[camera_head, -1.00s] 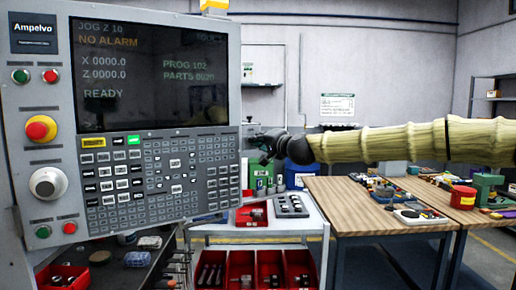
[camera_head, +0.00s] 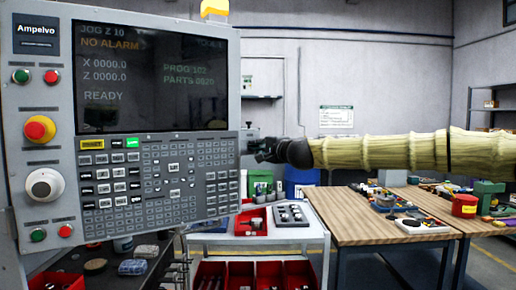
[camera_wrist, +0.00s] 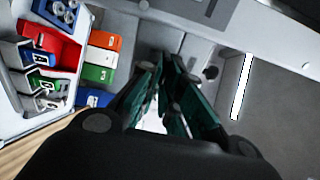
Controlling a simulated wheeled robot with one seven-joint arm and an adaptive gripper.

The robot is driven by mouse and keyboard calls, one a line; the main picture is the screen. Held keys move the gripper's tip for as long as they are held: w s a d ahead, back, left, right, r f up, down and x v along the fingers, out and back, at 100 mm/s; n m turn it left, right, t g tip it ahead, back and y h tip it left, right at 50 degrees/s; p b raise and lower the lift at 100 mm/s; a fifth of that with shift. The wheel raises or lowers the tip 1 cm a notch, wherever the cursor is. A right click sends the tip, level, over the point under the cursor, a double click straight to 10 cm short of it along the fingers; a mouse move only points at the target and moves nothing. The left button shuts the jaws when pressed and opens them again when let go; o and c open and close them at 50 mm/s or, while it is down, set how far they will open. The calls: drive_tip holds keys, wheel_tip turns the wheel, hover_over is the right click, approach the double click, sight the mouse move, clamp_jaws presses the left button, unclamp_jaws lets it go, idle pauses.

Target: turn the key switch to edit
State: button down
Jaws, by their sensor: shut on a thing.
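The grey control panel (camera_head: 155,215) fills the left of the head view, with a lit screen (camera_head: 150,80) reading JOG Z 10 and READY. My gripper (camera_head: 252,145) is at the panel's right edge, reaching it from the right. In the wrist view its green-faced fingers (camera_wrist: 168,70) are shut, tips close together against a pale grey surface. The key switch is hidden behind the fingertips, so its position cannot be read.
A grey cart (camera_head: 290,240) with red bins (camera_head: 258,275) stands below my gripper. A wooden table (camera_head: 350,222) with parts is right of it. Green and red buttons and a white knob (camera_head: 44,185) line the panel's left side.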

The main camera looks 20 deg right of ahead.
drive_tip(key=shift+d, duration=0.1)
drive_tip(key=c, duration=1.6)
unclamp_jaws()
drive_tip(key=v, duration=1.2)
drive_tip(key=shift+f, duration=0.1)
